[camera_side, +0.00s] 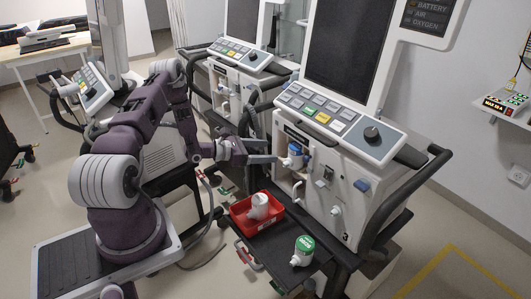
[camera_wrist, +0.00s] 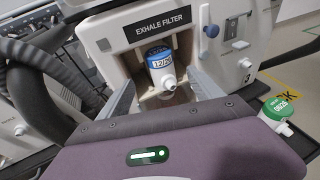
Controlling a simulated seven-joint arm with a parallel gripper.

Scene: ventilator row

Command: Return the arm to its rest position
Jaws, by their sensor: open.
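My gripper (camera_side: 268,158) is at the front of ventilator 3 (camera_side: 322,195), with its fingers pointing at the filter bay. In the wrist view my gripper (camera_wrist: 161,84) is open, with one finger on each side of a blue-capped white filter (camera_wrist: 160,63) labelled 12/20. The filter sits upright in the bay under the "EXHALE FILTER" sign (camera_wrist: 158,23). It also shows in the side view (camera_side: 295,153), close to the fingertips. I cannot tell whether a finger touches the filter; gaps show beside it in the wrist view.
A red tray (camera_side: 243,222) holding a white part (camera_side: 259,206) stands below my gripper on a dark shelf. A green-capped filter (camera_side: 304,247) stands to its right. A second ventilator (camera_side: 232,85) and dark hoses (camera_wrist: 48,65) are close on the left.

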